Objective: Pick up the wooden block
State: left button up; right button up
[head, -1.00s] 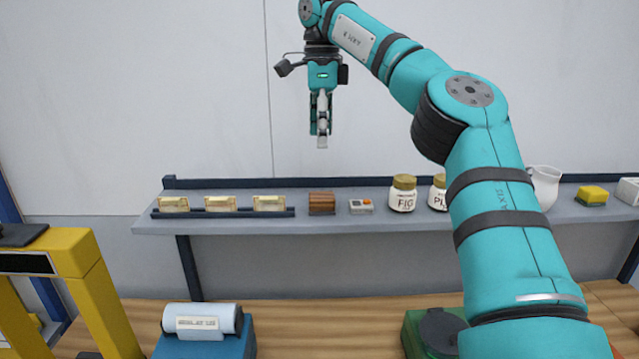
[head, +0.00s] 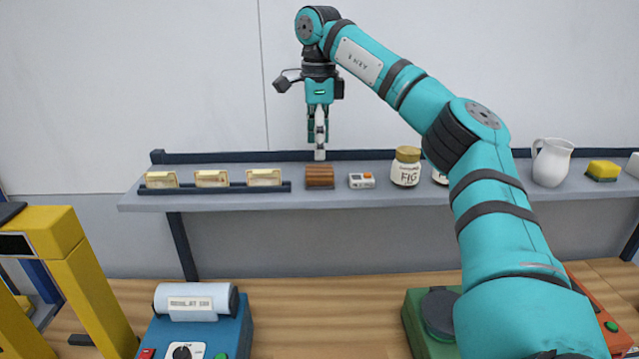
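The wooden block (head: 319,178) is brown and sits on the grey shelf, between the row of small cream boxes and a small white device. My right gripper (head: 319,153) points straight down, with its fingertips just above the block in the picture. The fingers show nearly edge-on, so their opening is unclear. I see nothing held between them. Whether the tips are directly over the block in depth is also unclear. My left gripper is not in view.
The shelf (head: 220,202) also holds several cream boxes in a dark rail (head: 215,188), the white device (head: 361,181), a FIG jar (head: 406,167), a white pitcher (head: 552,163) and a yellow sponge-like item (head: 602,170). A wall stands close behind.

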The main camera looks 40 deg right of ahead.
aim_at(319, 168)
jog(key=shift+a+f, duration=0.1)
jog(key=shift+f, duration=0.55)
jog(key=shift+s+f, duration=0.1)
jog(key=shift+f, duration=0.05)
notch_tip(319, 168, down, 4)
jog(key=p, duration=0.2)
jog(key=shift+s+f+p, duration=0.1)
jog(key=shift+f+p, duration=0.1)
jog(key=shift+p, duration=0.2)
jog(key=shift+f, duration=0.25)
jog(key=c, duration=1.3)
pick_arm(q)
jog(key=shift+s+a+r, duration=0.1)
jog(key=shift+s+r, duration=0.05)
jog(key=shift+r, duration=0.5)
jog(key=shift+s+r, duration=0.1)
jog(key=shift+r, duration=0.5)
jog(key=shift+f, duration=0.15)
pick_arm(e)
jog(key=shift+r, duration=0.2)
